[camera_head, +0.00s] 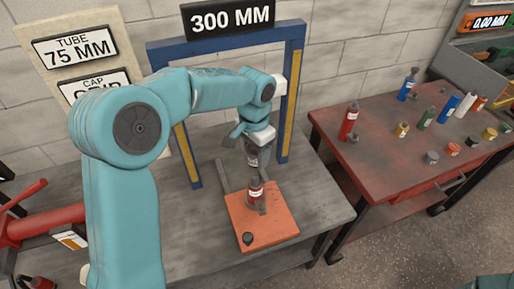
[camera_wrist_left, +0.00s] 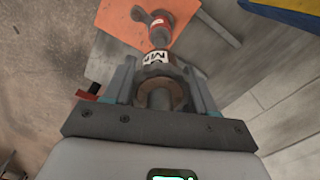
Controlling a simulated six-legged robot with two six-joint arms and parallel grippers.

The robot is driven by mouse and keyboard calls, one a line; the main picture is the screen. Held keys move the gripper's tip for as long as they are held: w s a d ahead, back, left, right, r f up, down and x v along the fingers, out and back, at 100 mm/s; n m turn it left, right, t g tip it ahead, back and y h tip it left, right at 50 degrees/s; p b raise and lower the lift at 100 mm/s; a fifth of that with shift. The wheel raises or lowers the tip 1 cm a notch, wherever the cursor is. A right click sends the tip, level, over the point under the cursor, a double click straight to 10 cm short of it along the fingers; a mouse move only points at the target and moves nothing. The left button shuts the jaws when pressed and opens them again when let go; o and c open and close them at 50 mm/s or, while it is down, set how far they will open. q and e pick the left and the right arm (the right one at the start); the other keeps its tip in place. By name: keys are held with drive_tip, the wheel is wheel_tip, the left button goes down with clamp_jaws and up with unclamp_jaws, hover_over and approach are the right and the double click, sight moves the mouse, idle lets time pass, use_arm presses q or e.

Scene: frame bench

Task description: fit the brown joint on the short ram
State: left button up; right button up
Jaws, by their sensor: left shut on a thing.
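My left gripper (camera_head: 259,148) is above the orange plate (camera_head: 236,215) on the grey bench. It is shut on a labelled, rusty brown-ended piece, which I take as the brown joint (camera_wrist_left: 178,93); the fingers stand on both sides of it in the left wrist view. A short red cylinder with a white band, which I take as the short ram (camera_head: 256,192), stands upright on the plate directly below the gripper. It also shows beyond the held piece in the left wrist view (camera_wrist_left: 160,25). Whether the two touch is unclear. My right gripper is not in view.
A blue and yellow frame (camera_head: 293,100) with a 300 MM sign (camera_head: 231,17) stands behind the plate. A dark knob (camera_head: 248,238) sits near the plate's front edge. A red table (camera_head: 375,160) at right carries several cylinders and caps. The bench left of the plate is mostly clear.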

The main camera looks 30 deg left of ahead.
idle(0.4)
use_arm(q)
drive_tip(key=shift+f+b, duration=0.45)
drive_tip(key=shift+f, duration=0.05)
drive_tip(key=b, duration=0.3)
hover_over(255, 178)
drive_tip(key=shift+f, duration=2.4)
drive_tip(key=shift+f+b, duration=1.45)
drive_tip(key=shift+f, duration=0.45)
drive_tip(key=o, duration=1.4)
wheel_tip(255, 178, up, 16)
drive_tip(key=shift+r+p, duration=0.15)
drive_tip(key=shift+p, duration=0.4)
